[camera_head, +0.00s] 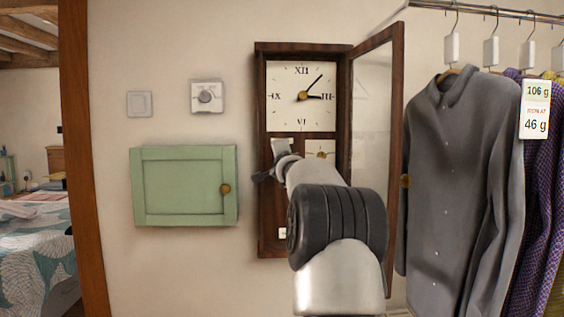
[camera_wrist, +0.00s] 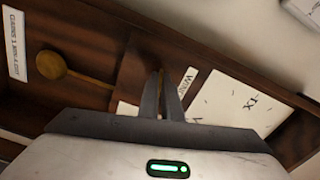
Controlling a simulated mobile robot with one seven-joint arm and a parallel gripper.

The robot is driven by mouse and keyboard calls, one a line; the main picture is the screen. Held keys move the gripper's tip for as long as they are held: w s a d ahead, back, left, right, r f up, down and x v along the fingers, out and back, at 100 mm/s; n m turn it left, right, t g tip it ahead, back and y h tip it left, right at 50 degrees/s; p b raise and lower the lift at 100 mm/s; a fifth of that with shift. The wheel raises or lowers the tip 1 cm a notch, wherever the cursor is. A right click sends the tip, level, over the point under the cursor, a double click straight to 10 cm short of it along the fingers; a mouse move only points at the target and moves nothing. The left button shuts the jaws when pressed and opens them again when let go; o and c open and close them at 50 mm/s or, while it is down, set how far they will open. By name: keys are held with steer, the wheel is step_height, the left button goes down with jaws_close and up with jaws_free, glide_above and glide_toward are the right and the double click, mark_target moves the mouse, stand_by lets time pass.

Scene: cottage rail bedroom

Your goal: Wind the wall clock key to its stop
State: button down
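The wall clock (camera_head: 261,200) is a tall dark wooden case with a white dial (camera_head: 301,95). A small white winding plate (camera_head: 320,147) with a brass piece sits below the dial. In the wrist view the plate, partly lettered "WIND" (camera_wrist: 190,77), shows behind my gripper (camera_wrist: 161,75). Its two dark fingers are close together with a narrow gap, pointing at the plate. A brownish sliver shows between the tips; I cannot tell whether it is the key held there or the wood behind.
The clock's glass door (camera_head: 397,150) stands open to the right of my arm. A grey shirt (camera_head: 465,180) hangs beyond it. A green cabinet (camera_head: 184,186) and a thermostat (camera_head: 207,96) are on the wall at left. A brass pendulum disc (camera_wrist: 50,65) hangs low in the case.

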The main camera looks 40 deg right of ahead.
steer(key=shift+r+m, duration=0.1)
steer(key=shift+m, duration=0.8)
steer(key=c, duration=2)
jaws_free()
steer(key=shift+s, duration=0.1)
